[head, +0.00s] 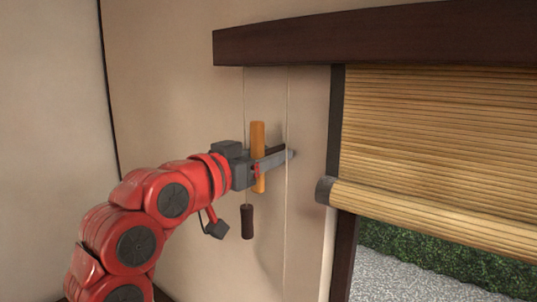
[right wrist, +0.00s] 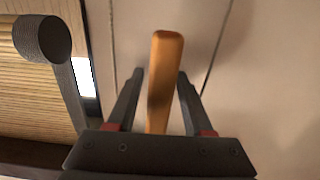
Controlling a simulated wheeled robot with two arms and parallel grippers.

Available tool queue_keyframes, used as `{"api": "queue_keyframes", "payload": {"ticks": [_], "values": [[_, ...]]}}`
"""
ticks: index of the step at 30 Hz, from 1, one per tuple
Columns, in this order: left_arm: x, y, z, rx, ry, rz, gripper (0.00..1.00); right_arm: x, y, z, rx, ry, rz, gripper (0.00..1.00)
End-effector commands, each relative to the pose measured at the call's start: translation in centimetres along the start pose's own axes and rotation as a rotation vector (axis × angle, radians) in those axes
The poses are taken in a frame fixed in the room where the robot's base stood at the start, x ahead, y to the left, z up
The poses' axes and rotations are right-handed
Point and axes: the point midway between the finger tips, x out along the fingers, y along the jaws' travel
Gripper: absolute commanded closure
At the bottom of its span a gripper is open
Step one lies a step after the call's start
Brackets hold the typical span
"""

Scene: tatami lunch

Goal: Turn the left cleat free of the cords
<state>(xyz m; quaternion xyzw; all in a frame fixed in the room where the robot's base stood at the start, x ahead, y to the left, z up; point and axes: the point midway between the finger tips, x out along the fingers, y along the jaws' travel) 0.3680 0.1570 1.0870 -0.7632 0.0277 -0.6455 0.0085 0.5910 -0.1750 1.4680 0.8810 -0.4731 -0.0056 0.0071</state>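One orange wooden cleat (head: 258,132) stands upright on the wall, left of the window. It also shows in the right wrist view (right wrist: 164,75). A thin cord (head: 244,100) hangs on its left and another cord (head: 287,110) on its right. In the right wrist view a cord runs on each side of the cleat, apart from it. My right gripper (head: 276,157) is at the cleat. Its two fingers (right wrist: 160,76) stand apart on either side of the cleat, with a gap showing on the left; contact on the right cannot be told. My left gripper is out of view.
A dark tassel (head: 247,221) hangs below the cleat. A dark beam (head: 370,38) runs above. The rolled bamboo blind (head: 440,220) and its grey end cap (head: 325,190) are to the right. The wall to the left is bare.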

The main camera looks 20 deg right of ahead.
Motion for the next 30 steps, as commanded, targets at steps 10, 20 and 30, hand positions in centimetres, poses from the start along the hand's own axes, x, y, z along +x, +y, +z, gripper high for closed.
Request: {"api": "queue_keyframes", "payload": {"ticks": [10, 20, 30], "values": [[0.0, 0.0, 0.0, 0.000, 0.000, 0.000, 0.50, -0.2, 0.0, -0.1, 0.002, 0.002, -0.001, 0.43], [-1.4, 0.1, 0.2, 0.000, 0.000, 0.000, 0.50, -6.2, -0.1, 0.1, 0.004, 0.001, -0.010, 0.43], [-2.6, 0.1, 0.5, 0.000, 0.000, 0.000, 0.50, -14.6, -0.1, 0.1, -0.001, 0.003, -0.005, 0.43]]}}
